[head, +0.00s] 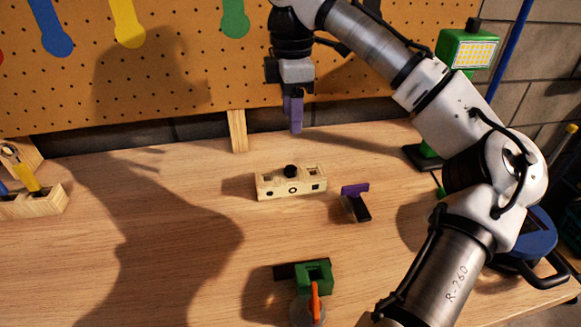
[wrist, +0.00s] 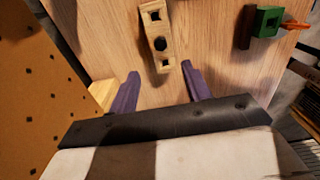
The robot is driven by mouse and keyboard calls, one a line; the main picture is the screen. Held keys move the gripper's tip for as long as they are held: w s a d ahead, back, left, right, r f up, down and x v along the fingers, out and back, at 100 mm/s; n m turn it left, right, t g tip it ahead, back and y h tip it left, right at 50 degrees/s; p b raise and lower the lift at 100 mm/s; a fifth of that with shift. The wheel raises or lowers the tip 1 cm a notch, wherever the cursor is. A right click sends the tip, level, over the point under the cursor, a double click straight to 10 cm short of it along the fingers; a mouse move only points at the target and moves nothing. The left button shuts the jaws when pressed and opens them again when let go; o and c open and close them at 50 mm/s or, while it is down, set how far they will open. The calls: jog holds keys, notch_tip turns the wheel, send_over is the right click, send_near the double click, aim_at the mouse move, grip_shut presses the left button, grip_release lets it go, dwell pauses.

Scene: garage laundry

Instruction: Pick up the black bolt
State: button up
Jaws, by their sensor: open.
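A black bolt (head: 291,171) sits in the middle hole of a pale wooden block (head: 267,187) on the workbench. In the wrist view the bolt (wrist: 160,44) shows as a dark round head on the block (wrist: 165,66), between square holes. My gripper (head: 296,130) hangs above and behind the block in the head view, apart from it. In the wrist view its two purple fingers (wrist: 159,82) are spread wide with nothing between them. The bolt's lower part is hidden in the block.
A purple-and-black tool (head: 356,202) lies right of the block. A green clamp-like piece with an orange handle (head: 314,276) is at the front. A wooden holder (head: 45,201) is at left. A pegboard (head: 180,70) rises behind. Bench left of the block is clear.

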send_over(290, 168)
jog(key=f, duration=0.6)
jog(key=shift+d+f, duration=0.2)
jog(key=shift+f, duration=0.05)
jog(key=shift+a+f+p, duration=0.15)
jog(key=shift+f+p, duration=0.15)
jog(key=shift+f, duration=2.35)
grip_shut()
jog(key=shift+r, duration=0.1)
